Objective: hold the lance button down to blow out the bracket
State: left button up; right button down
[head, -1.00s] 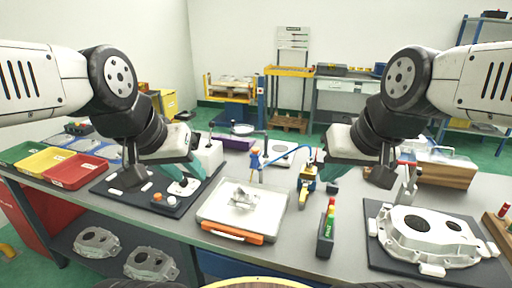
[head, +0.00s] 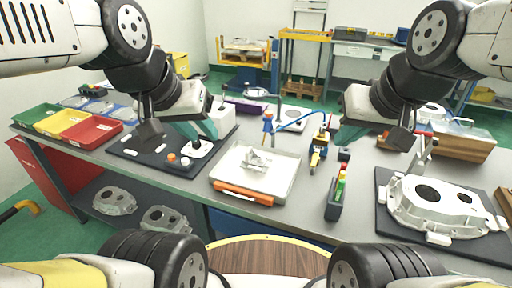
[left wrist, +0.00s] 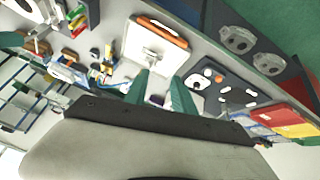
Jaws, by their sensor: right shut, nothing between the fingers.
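The silver bracket (head: 257,160) lies on a white tray (head: 284,183) with an orange handle; it also shows in the left wrist view (left wrist: 150,55). A blue lance-like tool with an orange part (head: 268,127) stands behind the tray, with a blue curved hose beside it. I cannot make out a button on it. My left gripper (head: 209,129) is above the table near a black panel (head: 150,150); its teal fingers (left wrist: 164,82) are apart and empty. My right gripper (head: 345,134) is shut and empty, right of the yellow-and-blue tool (head: 318,152). Its fingertips are partly hidden.
Green, yellow and red bins (head: 92,133) stand at the left end. A dark holder with coloured sticks (head: 335,198) stands right of the tray. A large casting (head: 436,205) lies on a dark mat at right.

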pick_arm(q)
grip_shut()
dwell(1.5)
